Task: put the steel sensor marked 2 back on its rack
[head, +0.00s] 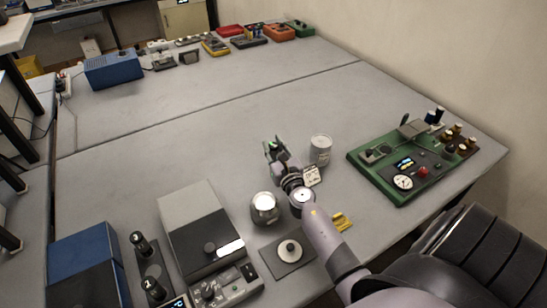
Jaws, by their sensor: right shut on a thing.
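My right gripper (272,148) is over the middle of the near table, its arm coming in from the lower right. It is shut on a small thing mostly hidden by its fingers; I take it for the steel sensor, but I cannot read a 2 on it. A dark rack (147,270) stands at the lower left, with black upright pieces and a small white mark that I cannot read clearly. A steel cylinder (320,148) stands just right of my gripper. A round steel pot (264,208) stands beside my wrist. My left gripper is not in view.
A grey box (200,225) and a blue box (85,272) flank the rack. A dark square plate with a round disc (290,250) lies near my forearm. A green instrument board (385,180) is at the right. The table's left middle is clear.

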